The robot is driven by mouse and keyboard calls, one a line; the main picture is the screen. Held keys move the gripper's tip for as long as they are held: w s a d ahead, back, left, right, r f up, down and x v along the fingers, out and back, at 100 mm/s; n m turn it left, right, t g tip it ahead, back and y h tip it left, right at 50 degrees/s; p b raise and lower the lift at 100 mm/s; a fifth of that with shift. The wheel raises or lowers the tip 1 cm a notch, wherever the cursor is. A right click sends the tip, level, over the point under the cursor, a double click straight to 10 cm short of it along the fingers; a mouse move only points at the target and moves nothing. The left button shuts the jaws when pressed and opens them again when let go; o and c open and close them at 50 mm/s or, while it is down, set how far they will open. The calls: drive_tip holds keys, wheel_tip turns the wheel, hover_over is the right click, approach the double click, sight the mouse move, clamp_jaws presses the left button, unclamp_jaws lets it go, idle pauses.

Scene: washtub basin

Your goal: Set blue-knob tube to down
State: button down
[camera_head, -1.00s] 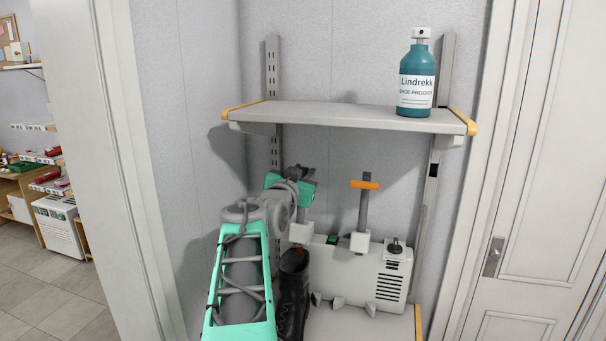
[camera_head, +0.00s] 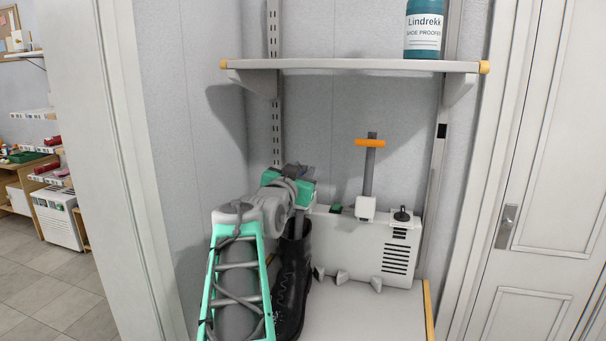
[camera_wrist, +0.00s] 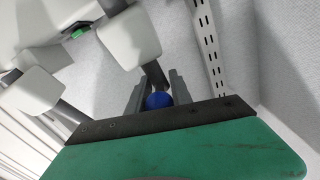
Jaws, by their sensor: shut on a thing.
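The blue-knob tube (camera_wrist: 153,74) is grey. Its blue knob (camera_wrist: 158,100) sits between the fingers of my gripper (camera_wrist: 157,92) in the wrist view, and they are shut on it. The tube's lower end is hidden behind the boot in the head view. The white dryer body (camera_head: 372,245) stands at the back of the lower shelf. The second tube, with an orange T-handle (camera_head: 370,142), stands upright to the right, its handle higher than my gripper.
A black boot (camera_head: 291,285) stands just below my gripper. An upper shelf (camera_head: 350,65) with a teal bottle (camera_head: 423,30) is above. A wall is close on the left. The lower shelf (camera_head: 355,310) is clear in front of the dryer.

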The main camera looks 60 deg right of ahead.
drive_tip(key=c, duration=1.1)
unclamp_jaws()
drive_tip(key=shift+r, duration=0.1)
drive_tip(key=shift+c, duration=0.2)
drive_tip(key=s+a+b, duration=0.1)
drive_tip(key=a, duration=0.6)
drive_tip(key=shift+s+a, duration=0.15)
drive_tip(key=shift+a, duration=0.2)
